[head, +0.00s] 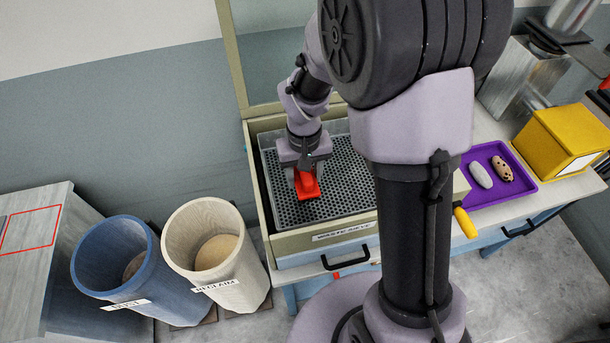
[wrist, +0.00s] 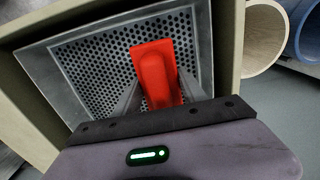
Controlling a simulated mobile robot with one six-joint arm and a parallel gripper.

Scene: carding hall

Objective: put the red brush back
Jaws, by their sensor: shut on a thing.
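The red brush (head: 307,184) is held in my gripper (head: 306,176) over the perforated grey tray (head: 345,193). In the wrist view the red brush (wrist: 155,72) stands out between the two fingers (wrist: 156,98), which are closed on its sides. Behind it is the perforated tray floor (wrist: 95,60). I cannot tell whether the brush touches the tray floor. A red rectangular outline (head: 30,230) is marked on the grey cabinet top at the far left, with nothing red inside the part in view.
A blue bin (head: 115,262) and a cream bin marked RECLAIM (head: 215,254) stand between cabinet and bench. A purple tray (head: 512,191) with two oval things, a yellow box (head: 560,140) and a yellow handle (head: 465,222) are at right. The wooden frame (head: 262,185) surrounds the perforated tray.

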